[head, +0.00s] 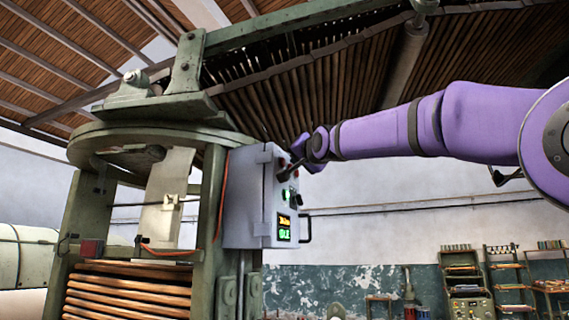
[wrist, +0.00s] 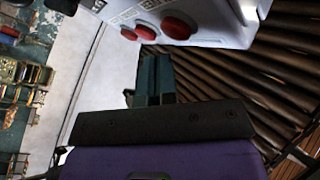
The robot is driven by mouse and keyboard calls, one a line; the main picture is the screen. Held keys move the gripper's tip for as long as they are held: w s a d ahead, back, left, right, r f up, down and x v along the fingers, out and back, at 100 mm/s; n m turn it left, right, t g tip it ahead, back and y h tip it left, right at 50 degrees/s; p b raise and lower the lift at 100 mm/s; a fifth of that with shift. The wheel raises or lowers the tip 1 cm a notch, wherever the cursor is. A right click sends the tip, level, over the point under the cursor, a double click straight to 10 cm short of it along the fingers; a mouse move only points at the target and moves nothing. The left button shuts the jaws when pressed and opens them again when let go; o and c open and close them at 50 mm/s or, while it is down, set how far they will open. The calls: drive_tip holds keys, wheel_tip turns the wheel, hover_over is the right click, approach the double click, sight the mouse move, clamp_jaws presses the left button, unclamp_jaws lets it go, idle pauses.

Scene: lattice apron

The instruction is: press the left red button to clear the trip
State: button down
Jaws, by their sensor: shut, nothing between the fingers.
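A grey control box (head: 250,190) is fixed to the green machine frame, its panel facing right. In the wrist view the panel (wrist: 210,35) is at the top, with red buttons in a row: a large near one (wrist: 178,26), a middle one (wrist: 145,32) and a smaller far one (wrist: 129,34). I cannot tell which is the left one. My gripper (head: 286,168) is in front of the panel's upper part and hides some of it. Its dark fingers (wrist: 154,65) are together and empty, close to the buttons; I cannot tell if they touch.
A lit green control (head: 286,195) and a yellow-and-green display (head: 284,227) sit lower on the panel, with a handle (head: 306,228) beside them. An orange cable (head: 220,195) runs along the frame left of the box. Shelves (head: 465,275) stand far right.

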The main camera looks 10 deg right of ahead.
idle(0.3)
drive_tip(key=shift+s+d, duration=0.75)
drive_tip(key=shift+d, duration=0.25)
drive_tip(key=shift+s+d, duration=0.75)
drive_tip(key=shift+d, duration=0.25)
drive_tip(key=s+d+f+n+g+h, duration=0.1)
drive_tip(key=s+f+g, duration=0.3)
drive_tip(key=s+f, duration=0.8)
drive_tip(key=s+d+f+n+g+h, duration=0.1)
drive_tip(key=s+f+g, duration=0.4)
drive_tip(key=s+f, duration=0.7)
drive_tip(key=s+d+f+n+g+h, duration=0.1)
drive_tip(key=s+d+f+n+g, duration=0.2)
drive_tip(key=s+f, duration=0.9)
wheel_tip(320, 180, down, 12)
drive_tip(key=shift+d+n+g, duration=0.2)
drive_tip(key=shift+n+g, duration=0.1)
drive_tip(key=shift+g, duration=0.8)
